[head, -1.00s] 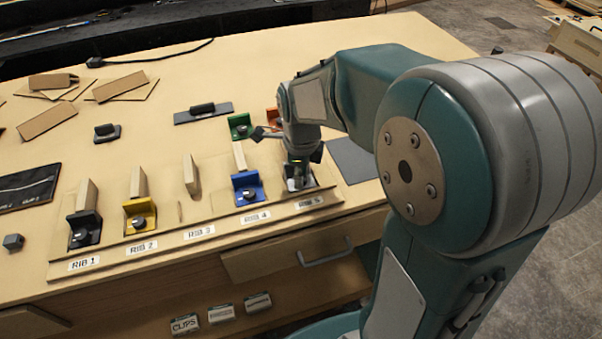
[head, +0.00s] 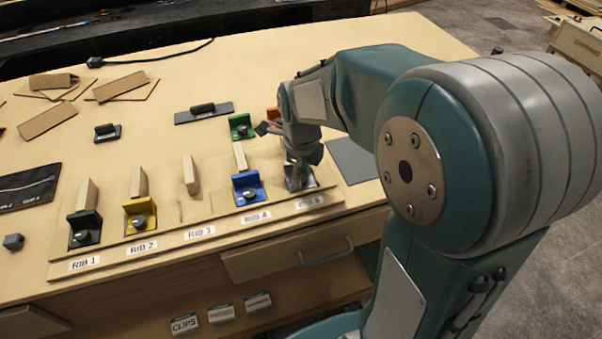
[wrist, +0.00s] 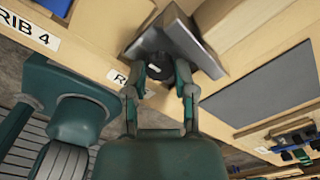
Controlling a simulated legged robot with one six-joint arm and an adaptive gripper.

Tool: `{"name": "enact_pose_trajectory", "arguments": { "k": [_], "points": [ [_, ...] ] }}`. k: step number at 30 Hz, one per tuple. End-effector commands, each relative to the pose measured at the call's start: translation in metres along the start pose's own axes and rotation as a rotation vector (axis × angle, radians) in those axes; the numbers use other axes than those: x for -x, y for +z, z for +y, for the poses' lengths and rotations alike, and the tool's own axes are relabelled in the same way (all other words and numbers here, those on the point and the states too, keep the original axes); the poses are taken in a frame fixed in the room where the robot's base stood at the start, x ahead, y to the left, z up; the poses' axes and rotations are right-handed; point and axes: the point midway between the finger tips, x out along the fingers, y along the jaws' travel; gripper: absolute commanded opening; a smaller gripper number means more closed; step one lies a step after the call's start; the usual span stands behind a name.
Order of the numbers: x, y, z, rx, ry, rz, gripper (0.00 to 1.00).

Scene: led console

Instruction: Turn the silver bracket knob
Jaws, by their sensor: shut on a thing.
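The silver bracket (wrist: 172,38) sits at the RIB 5 place at the right end of the rib row. In the head view the silver bracket (head: 297,184) is mostly hidden beneath my gripper (head: 298,172). In the wrist view its dark round knob (wrist: 160,68) lies between the two fingers. My gripper (wrist: 159,82) is closed around the knob, with one finger on each side. The knob's exact turn angle cannot be told.
A blue bracket (head: 247,189) stands just left at RIB 4, with yellow (head: 139,216) and black (head: 84,228) brackets farther left. A green bracket (head: 241,126) lies behind. A drawer handle (head: 326,252) juts from the bench front.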

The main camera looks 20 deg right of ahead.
Motion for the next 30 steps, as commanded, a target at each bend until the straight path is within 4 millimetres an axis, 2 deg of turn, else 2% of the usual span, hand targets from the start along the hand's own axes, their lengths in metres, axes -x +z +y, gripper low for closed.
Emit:
{"name": "enact_pose_trajectory", "arguments": {
  "k": [9,10,11,23,26,30],
  "points": [
    [0.003,0.003,-0.003,0.0,-0.01,-0.011,0.0],
    [0.003,0.003,-0.003,0.0,-0.01,-0.011,0.39],
    [0.004,0.003,-0.003,0.0,-0.01,-0.011,0.51],
    [0.005,0.002,-0.001,0.0,-0.005,-0.005,0.51],
    [0.018,0.002,-0.002,0.0,-0.007,-0.007,0.51],
    [0.046,0.002,-0.002,0.0,-0.008,-0.007,0.51]
  ]
}}
